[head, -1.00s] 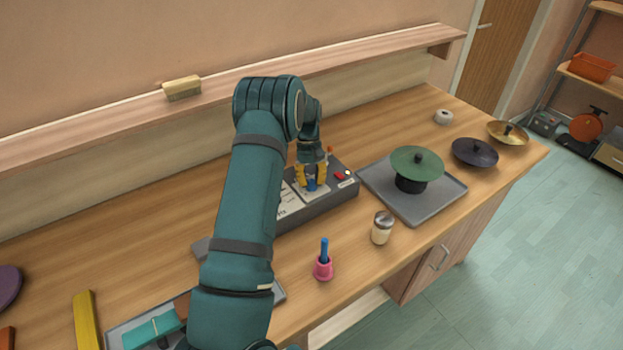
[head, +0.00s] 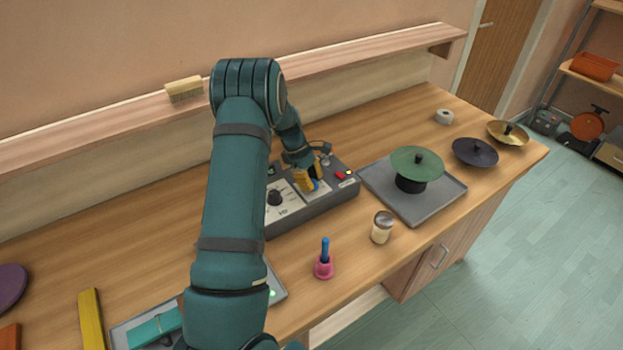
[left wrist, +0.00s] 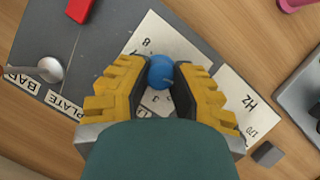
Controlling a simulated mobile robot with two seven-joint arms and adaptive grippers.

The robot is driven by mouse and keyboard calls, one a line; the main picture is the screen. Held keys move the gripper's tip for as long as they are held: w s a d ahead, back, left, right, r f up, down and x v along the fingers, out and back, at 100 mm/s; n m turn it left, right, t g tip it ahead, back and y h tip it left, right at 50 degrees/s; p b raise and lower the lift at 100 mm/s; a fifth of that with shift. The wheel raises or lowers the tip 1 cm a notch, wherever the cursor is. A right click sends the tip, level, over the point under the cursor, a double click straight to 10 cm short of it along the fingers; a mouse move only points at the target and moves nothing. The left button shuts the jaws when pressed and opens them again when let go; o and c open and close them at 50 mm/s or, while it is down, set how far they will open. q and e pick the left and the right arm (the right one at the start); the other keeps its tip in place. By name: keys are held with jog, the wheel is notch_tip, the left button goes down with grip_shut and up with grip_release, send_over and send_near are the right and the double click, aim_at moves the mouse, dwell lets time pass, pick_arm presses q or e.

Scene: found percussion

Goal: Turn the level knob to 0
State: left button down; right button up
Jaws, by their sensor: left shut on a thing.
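A grey control box (head: 330,206) lies on the bench, with white dial cards on its top. My left gripper (head: 307,183) reaches down onto the box and is shut on a round blue knob (head: 316,185). In the left wrist view the yellow fingers of the gripper (left wrist: 161,82) press on both sides of the blue knob (left wrist: 160,71). A number 8 shows on the dial card (left wrist: 151,38) beside it; the fingers hide most of the scale, and I cannot read the setting. My right gripper is not in view.
A black knob (head: 275,197) sits on the box's Hz card. A red switch (left wrist: 79,9) and a metal lever (left wrist: 50,69) are close to the fingers. A grey tray (head: 440,208) with a green disc (head: 417,161), a shaker (head: 382,227) and a pink holder (head: 323,268) stand nearby.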

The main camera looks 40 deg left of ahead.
pick_arm(q)
jog(key=shift+s+f+n+t, duration=0.1)
jog(key=shift+n+t, duration=0.4)
jog(key=shift+n, duration=1)
jog(key=shift+p, duration=0.3)
jog(key=c, duration=0.7)
grip_release()
jog(key=shift+c, duration=0.2)
jog(key=v, duration=1.2)
jog(key=shift+d, duration=0.2)
jog(key=shift+s, duration=0.15)
